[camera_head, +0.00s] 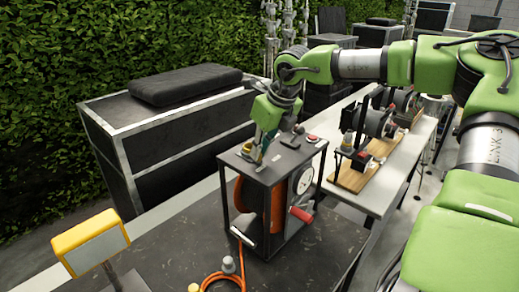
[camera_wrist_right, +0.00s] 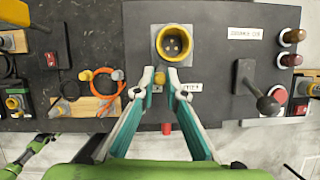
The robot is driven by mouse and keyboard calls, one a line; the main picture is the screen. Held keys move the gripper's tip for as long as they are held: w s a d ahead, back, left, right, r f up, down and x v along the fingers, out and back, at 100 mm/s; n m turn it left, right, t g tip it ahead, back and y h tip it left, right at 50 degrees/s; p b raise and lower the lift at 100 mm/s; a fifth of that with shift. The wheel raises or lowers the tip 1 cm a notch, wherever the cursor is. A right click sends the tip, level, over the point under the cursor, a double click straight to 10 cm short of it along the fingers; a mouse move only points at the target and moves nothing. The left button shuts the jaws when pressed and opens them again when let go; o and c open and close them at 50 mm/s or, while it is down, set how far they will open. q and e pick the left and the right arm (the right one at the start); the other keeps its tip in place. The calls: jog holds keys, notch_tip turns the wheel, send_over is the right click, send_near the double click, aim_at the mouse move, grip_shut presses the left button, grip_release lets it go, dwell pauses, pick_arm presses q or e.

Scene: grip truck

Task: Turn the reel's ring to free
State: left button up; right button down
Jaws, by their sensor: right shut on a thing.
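The reel (camera_head: 272,205) is a black open frame with an orange drum, a dial and a red crank handle, standing on the dark tabletop. A yellow round socket (camera_wrist_right: 174,44) with a dark inside is on its top panel; it shows in the head view (camera_head: 247,147) too. My right gripper (camera_head: 262,152) points down at this panel. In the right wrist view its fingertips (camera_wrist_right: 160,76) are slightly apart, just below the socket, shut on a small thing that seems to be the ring.
A black lever (camera_wrist_right: 262,95) and a red button (camera_wrist_right: 279,95) are on the panel. An orange cable (camera_head: 220,277) lies in front. A bench with a wooden board (camera_head: 355,178) stands behind right. A green arm part (camera_wrist_right: 30,152), perhaps my left gripper, shows at lower left.

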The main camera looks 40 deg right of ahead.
jog(key=shift+d+r+n+y, duration=0.1)
jog(key=shift+d+n+y, duration=0.5)
jog(key=shift+n, duration=0.6)
jog(key=d+n+p, duration=0.1)
jog(key=n, duration=0.1)
jog(key=shift+d+n+y, duration=0.2)
jog(key=shift+n+y, duration=0.1)
jog(key=shift+y, duration=0.1)
jog(key=shift+w+d+n+g+y, duration=0.15)
jog(key=shift+d+n+g+y, duration=0.35)
jog(key=shift+n, duration=0.6)
jog(key=shift+w+d+n+p, duration=0.25)
jog(key=shift+d+n, duration=0.3)
jog(key=shift+n, duration=0.55)
jog(key=c, duration=2)
grip_release()
jog(key=shift+c, duration=0.2)
